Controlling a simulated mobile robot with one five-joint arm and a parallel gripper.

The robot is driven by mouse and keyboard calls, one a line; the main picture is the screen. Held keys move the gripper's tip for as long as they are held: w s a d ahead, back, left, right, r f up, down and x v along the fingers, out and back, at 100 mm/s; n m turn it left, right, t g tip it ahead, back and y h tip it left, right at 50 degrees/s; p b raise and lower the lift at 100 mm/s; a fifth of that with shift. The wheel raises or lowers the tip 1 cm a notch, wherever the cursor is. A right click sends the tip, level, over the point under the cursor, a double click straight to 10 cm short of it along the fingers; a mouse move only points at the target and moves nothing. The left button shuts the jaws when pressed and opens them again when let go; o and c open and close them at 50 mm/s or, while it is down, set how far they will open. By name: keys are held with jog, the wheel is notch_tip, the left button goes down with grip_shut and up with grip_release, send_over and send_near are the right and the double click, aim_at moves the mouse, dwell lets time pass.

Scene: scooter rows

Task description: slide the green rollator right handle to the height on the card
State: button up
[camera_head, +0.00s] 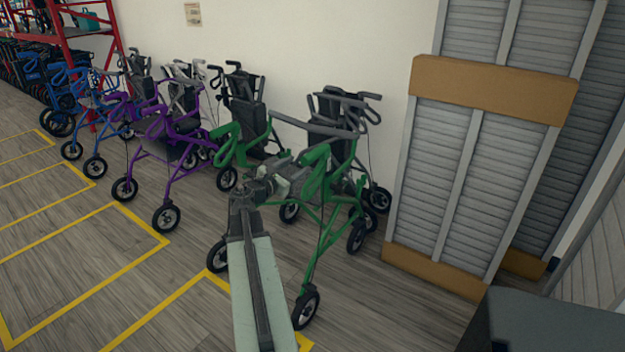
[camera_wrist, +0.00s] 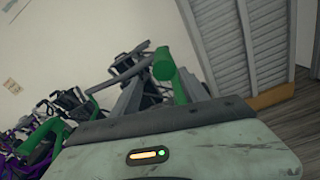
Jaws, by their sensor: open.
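The green rollator (camera_head: 322,235) stands in front of the wall, with green loops and grey bars at its top. My gripper (camera_head: 296,174) is at its upper part, beside the nearer green loop (camera_head: 316,172). In the wrist view, my gripper (camera_wrist: 160,95) is open, with dark fingers on either side of a green upright (camera_wrist: 164,66) with a rounded top. I cannot tell whether they touch it. A small card (camera_head: 192,13) hangs on the wall and also shows in the wrist view (camera_wrist: 12,86); its marks are unreadable.
A purple rollator (camera_head: 165,150) and blue ones (camera_head: 95,120) stand in a row to the left. Grey shutter panels (camera_head: 465,160) with cardboard bands stand close at right. A red rack (camera_head: 75,50) is at back left. Yellow-marked floor bays (camera_head: 80,250) at left front are clear.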

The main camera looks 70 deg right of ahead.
aim_at(314, 156)
jog(key=shift+s+d+r+n, duration=0.25)
jog(key=shift+s+d+n, duration=0.05)
jog(key=shift+s+d, duration=0.35)
jog(key=x, duration=0.7)
jog(key=shift+d+r, duration=0.1)
jog(key=shift+d, duration=0.15)
jog(key=shift+a, duration=0.1)
grip_shut()
jog(key=shift+s, duration=0.15)
dwell(0.4)
